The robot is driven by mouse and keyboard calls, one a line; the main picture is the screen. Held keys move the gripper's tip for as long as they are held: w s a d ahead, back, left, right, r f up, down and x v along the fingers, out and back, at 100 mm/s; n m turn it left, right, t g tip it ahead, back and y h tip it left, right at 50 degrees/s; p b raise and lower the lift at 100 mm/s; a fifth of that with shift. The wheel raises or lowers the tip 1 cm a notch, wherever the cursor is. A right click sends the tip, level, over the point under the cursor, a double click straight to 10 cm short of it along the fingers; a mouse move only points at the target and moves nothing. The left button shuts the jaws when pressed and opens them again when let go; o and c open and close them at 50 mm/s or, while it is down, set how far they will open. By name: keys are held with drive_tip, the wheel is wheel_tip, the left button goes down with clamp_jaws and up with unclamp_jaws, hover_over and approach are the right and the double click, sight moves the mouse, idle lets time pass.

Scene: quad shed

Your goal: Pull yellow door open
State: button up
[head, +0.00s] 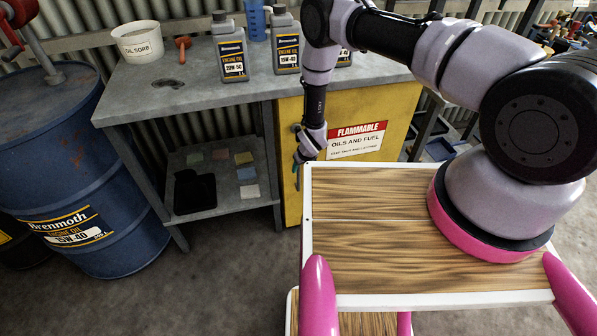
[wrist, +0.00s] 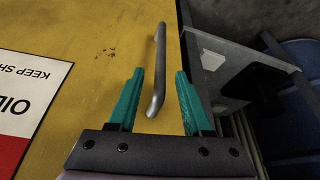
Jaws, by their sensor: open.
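The yellow door (head: 365,112) is the front of a cabinet under the grey bench and carries a red and white flammable sign. It looks shut. Its grey bar handle (wrist: 157,70) runs along the door's edge in the wrist view. My gripper (wrist: 157,88) is open, with one teal finger on each side of the handle's near end. I cannot tell whether either finger touches it. In the head view my gripper (head: 302,158) is at the door's left edge, and the handle there is mostly hidden behind it.
The grey bench top (head: 185,90) holds oil bottles (head: 232,48) and a white tub (head: 137,42). An open shelf (head: 222,170) is left of the cabinet. A blue drum (head: 85,180) stands at far left. Bare floor (head: 235,270) lies in front.

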sight(299, 170)
drive_tip(key=x, duration=0.5)
drive_tip(key=shift+r, duration=0.1)
clamp_jaws()
idle(1.3)
